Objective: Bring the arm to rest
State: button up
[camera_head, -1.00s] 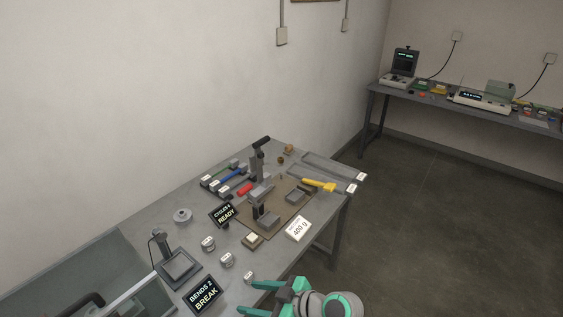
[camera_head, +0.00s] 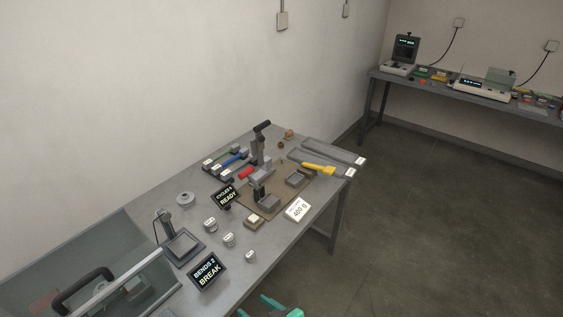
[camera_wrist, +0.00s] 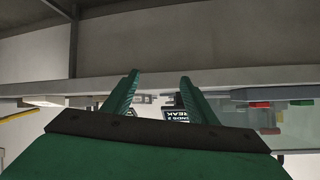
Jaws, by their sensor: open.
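My gripper (camera_head: 268,306) shows only in part at the bottom edge of the head view, in front of the near edge of the grey bench (camera_head: 160,190). In the wrist view my gripper (camera_wrist: 158,88) has its two green fingers apart with nothing between them close up. The bench edge and small items on it show beyond the fingers. The rest of my arm is out of the head view.
On the bench stand a "BENDS 2 BREAK" display (camera_head: 208,272), a "CYCLES READY" display (camera_head: 226,196), a bending fixture (camera_head: 258,170), small weights (camera_head: 210,225) and a yellow-handled tool (camera_head: 318,169). A glass-sided bin (camera_head: 100,255) is at left. Floor at right is clear.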

jog(key=s+d+f+m+t+h, duration=0.2)
jog(key=s+d+f+m+h, duration=0.1)
jog(key=s, duration=0.4)
jog(key=s+d+f+m+t+h, duration=0.1)
jog(key=s+d+f+m+h, duration=0.2)
jog(key=s, duration=0.4)
jog(key=s+d+r+t+h, duration=0.1)
jog(key=s+r+t, duration=0.3)
jog(key=s+r, duration=0.9)
jog(key=shift+s+d+m+h, duration=0.15)
jog(key=shift+s+m+h, duration=0.15)
jog(key=shift+s+h, duration=0.25)
